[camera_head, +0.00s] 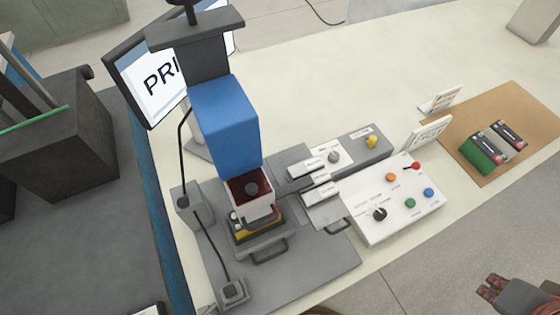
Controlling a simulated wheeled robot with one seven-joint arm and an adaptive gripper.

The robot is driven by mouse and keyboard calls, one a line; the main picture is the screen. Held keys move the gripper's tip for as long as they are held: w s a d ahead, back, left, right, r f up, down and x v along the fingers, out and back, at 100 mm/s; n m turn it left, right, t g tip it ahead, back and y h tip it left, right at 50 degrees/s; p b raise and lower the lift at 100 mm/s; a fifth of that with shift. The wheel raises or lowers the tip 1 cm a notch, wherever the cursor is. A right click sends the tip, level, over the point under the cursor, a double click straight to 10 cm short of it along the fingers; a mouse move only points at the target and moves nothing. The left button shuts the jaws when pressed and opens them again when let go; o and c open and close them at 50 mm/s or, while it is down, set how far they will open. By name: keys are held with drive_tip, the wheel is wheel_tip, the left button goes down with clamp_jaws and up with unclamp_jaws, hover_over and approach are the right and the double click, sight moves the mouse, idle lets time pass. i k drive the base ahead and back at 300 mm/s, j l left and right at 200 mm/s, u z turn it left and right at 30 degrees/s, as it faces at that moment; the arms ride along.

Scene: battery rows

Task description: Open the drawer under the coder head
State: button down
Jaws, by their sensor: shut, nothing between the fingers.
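The coder head (226,125) is a blue block on a grey column at the left of the bench. Under it is a white-edged box with a dark red inside and a dark round part. Below that, a low grey drawer (244,244) with a yellow-and-black strip behind it faces front. Its dark handle (270,256) sticks out towards the front. The drawer looks pushed in, but its depth is hard to judge. My gripper (487,285) is at the bottom right edge, partly cut off, shut and empty, far from the drawer.
Right of the head, small grey units include one with another dark handle (338,228). A white panel (395,200) has coloured buttons and a knob. A brown mat (510,115) holds batteries and a green block. A monitor (150,80) stands behind. The base plate's front is clear.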

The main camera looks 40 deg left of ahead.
sight(245, 247)
drive_tip(key=u, duration=2.3)
drive_tip(key=k+u, duration=0.15)
drive_tip(key=u, duration=0.2)
drive_tip(key=k+u, duration=0.1)
drive_tip(key=u, duration=0.25)
drive_tip(key=k+j+u, duration=0.15)
drive_tip(key=u, duration=0.25)
